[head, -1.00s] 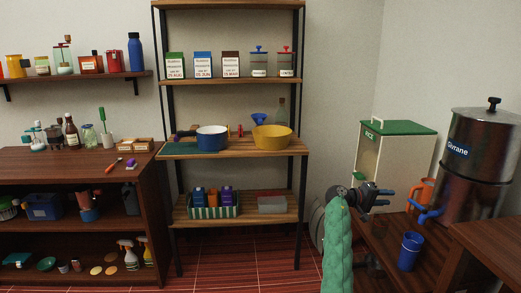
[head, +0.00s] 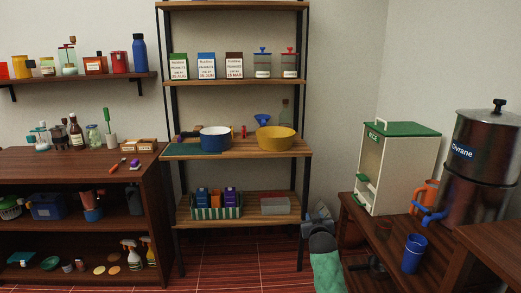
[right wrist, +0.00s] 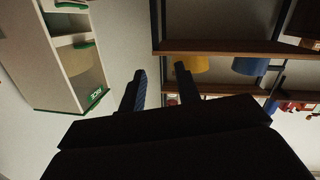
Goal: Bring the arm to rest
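My right arm (head: 326,270), in a green sleeve, is low at the bottom of the head view, between the shelf rack and the right-hand table. That view is upside down, with the rice dispenser (right wrist: 75,60) left of the fingers and the rack to the right. My left gripper and arm are not in view.
The rack (head: 295,149) holds a yellow pot (head: 276,139) and other goods. Red floor shows below the rack.

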